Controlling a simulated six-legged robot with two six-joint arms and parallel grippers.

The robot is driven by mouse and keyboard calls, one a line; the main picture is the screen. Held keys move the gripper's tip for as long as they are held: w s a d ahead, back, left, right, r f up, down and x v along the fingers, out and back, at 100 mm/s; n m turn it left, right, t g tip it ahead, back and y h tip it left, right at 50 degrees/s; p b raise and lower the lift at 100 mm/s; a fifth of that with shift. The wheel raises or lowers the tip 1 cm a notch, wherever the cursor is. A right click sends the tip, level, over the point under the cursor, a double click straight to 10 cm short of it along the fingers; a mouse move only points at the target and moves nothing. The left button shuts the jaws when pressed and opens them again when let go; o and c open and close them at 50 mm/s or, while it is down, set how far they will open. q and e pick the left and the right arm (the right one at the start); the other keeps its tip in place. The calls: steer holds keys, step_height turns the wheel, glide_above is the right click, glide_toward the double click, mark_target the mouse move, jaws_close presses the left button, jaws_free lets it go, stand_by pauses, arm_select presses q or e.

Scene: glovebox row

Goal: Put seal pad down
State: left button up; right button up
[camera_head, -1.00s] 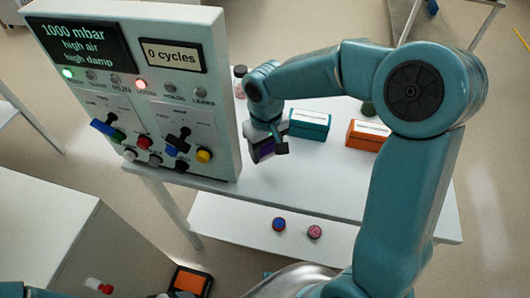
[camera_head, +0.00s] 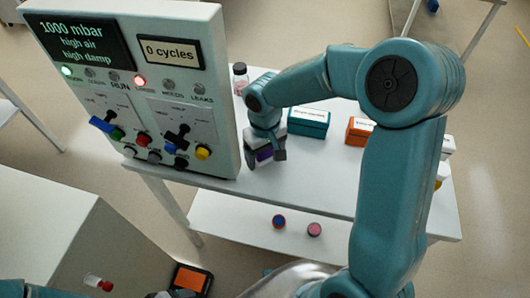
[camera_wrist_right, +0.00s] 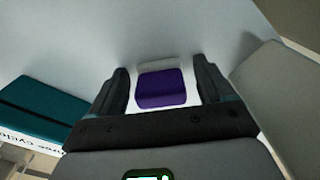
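The purple pad, which I take to be the seal pad, shows between the fingers of my right gripper (camera_head: 266,156) in the head view. It also shows in the right wrist view (camera_wrist_right: 161,88), with a pale strip along its far edge. The fingers stand apart, one on each side of it, with narrow pale bands between them and the purple face. I cannot tell whether they press on it or whether its underside touches the white table (camera_head: 320,180). My left gripper is not clearly in view.
The tall control panel (camera_head: 225,120) stands close left of my right gripper. A teal box (camera_head: 308,123) and an orange box (camera_head: 359,132) stand to the right, and a small bottle (camera_head: 240,78) behind. Two round caps (camera_head: 279,221) (camera_head: 314,229) lie on the lower shelf.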

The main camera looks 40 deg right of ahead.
steer(key=shift+w+r, duration=0.2)
steer(key=shift+r, duration=0.4)
step_height(320, 180, up, 11)
steer(key=p, duration=0.1)
steer(key=shift+s, duration=0.15)
